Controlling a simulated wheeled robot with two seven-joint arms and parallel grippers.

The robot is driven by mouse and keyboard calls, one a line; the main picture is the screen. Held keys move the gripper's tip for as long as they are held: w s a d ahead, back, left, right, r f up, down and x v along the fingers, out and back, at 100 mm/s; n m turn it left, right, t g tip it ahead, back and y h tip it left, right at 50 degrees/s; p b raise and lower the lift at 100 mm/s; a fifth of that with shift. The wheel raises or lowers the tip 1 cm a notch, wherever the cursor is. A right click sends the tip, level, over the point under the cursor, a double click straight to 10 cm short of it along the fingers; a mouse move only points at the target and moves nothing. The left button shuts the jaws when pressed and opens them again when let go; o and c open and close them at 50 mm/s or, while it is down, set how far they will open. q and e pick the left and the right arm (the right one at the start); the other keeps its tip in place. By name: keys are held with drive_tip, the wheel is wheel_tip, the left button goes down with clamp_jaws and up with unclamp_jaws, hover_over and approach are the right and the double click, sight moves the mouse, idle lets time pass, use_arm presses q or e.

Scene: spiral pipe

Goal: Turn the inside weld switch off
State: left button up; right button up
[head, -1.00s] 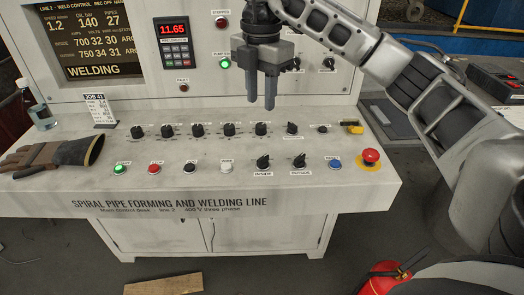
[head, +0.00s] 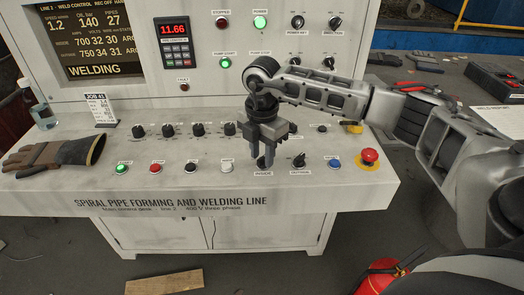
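The inside weld switch (head: 261,162) is a black rotary knob on the sloped desk, above its INSIDE label. My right gripper (head: 262,160) points down at it, its two fingers apart and the tips around or just in front of the knob. The fingers partly hide the knob, so its pointer direction and any contact cannot be told. The outside switch (head: 299,161) is a similar black knob just to the right. The screen (head: 97,42) reads WELDING. My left gripper is out of view.
A white button (head: 228,167) is close left of the gripper. A blue button (head: 333,164) and a red emergency stop (head: 369,156) are to the right. A row of black knobs (head: 198,130) runs behind. A glove (head: 55,154) lies at the desk's left.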

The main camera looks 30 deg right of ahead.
drive_tip(key=shift+f, duration=0.15)
clamp_jaws()
